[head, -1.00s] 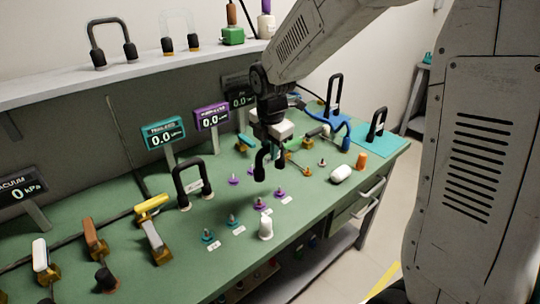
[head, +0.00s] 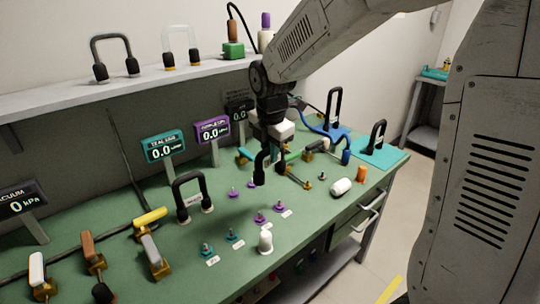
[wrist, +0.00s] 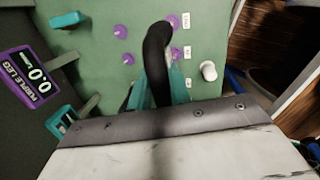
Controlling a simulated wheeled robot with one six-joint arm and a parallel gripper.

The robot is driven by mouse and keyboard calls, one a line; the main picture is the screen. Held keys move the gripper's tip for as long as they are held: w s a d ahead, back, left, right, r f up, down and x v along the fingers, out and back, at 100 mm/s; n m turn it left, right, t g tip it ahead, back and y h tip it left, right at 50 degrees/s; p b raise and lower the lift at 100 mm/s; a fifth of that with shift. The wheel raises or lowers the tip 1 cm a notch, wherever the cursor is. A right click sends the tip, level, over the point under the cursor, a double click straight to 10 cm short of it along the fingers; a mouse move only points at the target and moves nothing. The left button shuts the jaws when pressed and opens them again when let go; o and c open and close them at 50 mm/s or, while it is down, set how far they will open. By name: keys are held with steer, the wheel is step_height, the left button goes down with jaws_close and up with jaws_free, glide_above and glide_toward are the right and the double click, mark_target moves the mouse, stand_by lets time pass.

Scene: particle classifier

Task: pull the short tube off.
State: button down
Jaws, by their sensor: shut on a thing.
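My gripper (head: 271,140) is shut on a short black curved tube (head: 260,168), which hangs from the jaws above the green bench. The tube's near leg shows in the head view and seems to end clear of any port; the other end is partly behind it. In the wrist view the black tube (wrist: 157,50) arches away from my teal fingertips. Purple ports (head: 260,218) stand on the bench below and in front of it, with small white labels. Teal ports (head: 207,249) stand further to the front left.
Another black U-tube (head: 190,198) stands on the bench to the left. A white peg (head: 265,241) and a white capsule (head: 341,187) stand near the front edge. Teal (head: 162,146) and purple (head: 212,130) displays reading 0.0 rise behind. Brass valves crowd the left.

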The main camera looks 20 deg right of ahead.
steer(key=shift+r, duration=0.5)
steer(key=shift+r, duration=1.5)
